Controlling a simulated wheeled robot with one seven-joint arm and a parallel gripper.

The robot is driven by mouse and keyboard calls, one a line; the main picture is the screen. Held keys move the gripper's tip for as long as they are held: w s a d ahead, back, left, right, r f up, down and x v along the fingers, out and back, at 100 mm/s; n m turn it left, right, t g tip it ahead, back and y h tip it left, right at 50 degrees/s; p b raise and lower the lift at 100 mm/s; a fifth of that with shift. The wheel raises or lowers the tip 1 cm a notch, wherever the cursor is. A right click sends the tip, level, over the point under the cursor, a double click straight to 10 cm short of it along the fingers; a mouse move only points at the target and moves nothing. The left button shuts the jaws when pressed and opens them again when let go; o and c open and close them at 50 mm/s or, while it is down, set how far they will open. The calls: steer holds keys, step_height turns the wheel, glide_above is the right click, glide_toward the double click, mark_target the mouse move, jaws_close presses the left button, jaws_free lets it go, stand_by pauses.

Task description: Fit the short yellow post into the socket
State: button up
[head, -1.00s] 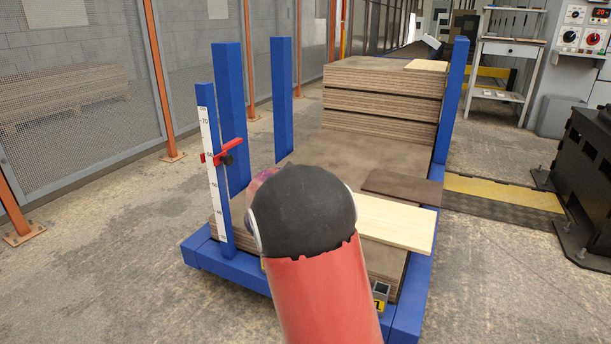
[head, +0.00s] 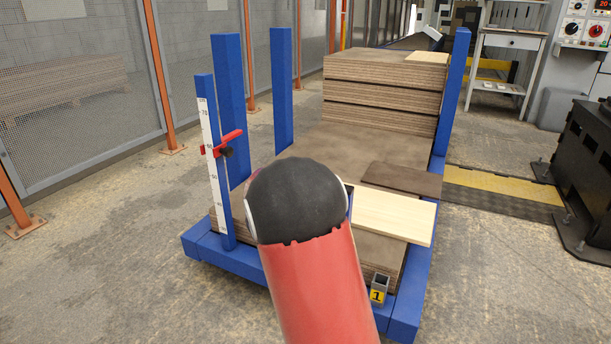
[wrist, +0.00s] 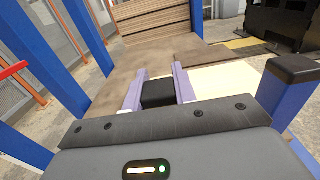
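My gripper's two purple fingers (wrist: 156,90) show in the wrist view, pressed against both sides of a dark square block. I take this block as the capped top of the short yellow post (wrist: 158,93); its yellow sides are hidden. In the head view my red and black arm hides the gripper and post. The socket (head: 381,283) is a small grey square tube, open at the top, with a yellow "1" label, at the cart's front right. It stands to the right of my arm and appears empty.
The blue cart (head: 235,259) carries stacked brown boards (head: 380,95), with a pale board (head: 392,214) jutting out right. Blue posts and a scale post with a red clamp (head: 223,143) stand left. A dark-capped blue upright (wrist: 290,85) is close at right in the wrist view.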

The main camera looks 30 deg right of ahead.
steer(key=o, duration=0.5)
steer(key=v, duration=0.8)
steer(key=shift+p, duration=0.4)
steer(key=shift+d, duration=0.1)
